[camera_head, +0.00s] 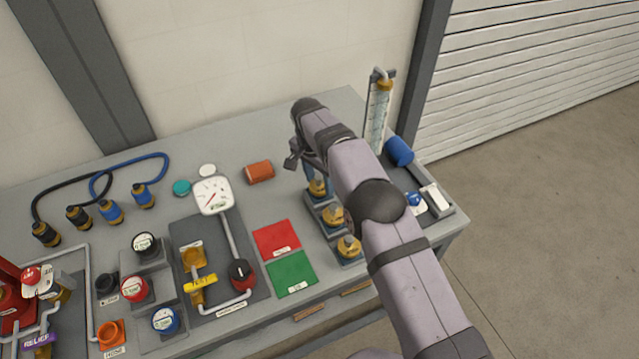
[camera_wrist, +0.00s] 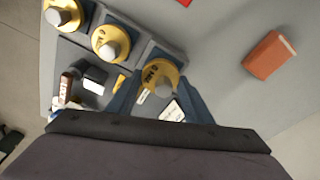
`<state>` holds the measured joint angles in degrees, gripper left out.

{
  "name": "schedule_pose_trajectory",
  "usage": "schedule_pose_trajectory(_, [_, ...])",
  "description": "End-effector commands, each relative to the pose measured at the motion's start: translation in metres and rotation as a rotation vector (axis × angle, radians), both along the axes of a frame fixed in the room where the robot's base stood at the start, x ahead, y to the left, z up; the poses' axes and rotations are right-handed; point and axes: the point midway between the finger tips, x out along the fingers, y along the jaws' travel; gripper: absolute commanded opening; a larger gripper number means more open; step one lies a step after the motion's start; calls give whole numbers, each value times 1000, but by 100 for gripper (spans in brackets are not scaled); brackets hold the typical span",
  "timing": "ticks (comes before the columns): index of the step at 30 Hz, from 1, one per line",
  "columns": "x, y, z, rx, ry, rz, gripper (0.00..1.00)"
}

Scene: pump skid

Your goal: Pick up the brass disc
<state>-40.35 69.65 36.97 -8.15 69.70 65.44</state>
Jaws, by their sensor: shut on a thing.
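Three brass discs with grey knobs stand in a row on a dark stepped rack (camera_head: 325,229). In the head view they are the far disc (camera_head: 318,187), the middle disc (camera_head: 333,214) and the near disc (camera_head: 349,246). My gripper (camera_head: 316,177) reaches down over the far one. In the wrist view, my gripper (camera_wrist: 161,85) has a blue finger on each side of this brass disc (camera_wrist: 158,72) and is shut on it. The other two discs (camera_wrist: 110,44) (camera_wrist: 64,14) are to its left. Whether the held disc touches the rack is unclear.
An orange block (camera_head: 260,172) lies left of my gripper. Red (camera_head: 277,238) and green (camera_head: 291,273) mats lie left of the rack. A clear column (camera_head: 378,115) and a blue cylinder (camera_head: 398,151) stand to the right. A gauge panel (camera_head: 213,195) is further left.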

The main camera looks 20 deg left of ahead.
Motion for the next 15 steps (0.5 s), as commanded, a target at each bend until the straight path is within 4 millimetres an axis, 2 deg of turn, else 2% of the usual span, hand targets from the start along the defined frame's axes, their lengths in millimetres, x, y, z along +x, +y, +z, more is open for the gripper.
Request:
schedule_pose_trajectory(5, [2, 1, 15, 5, -6, 0, 19])
schedule_pose_trajectory(15, [1, 1, 71, 4, -5, 0, 19])
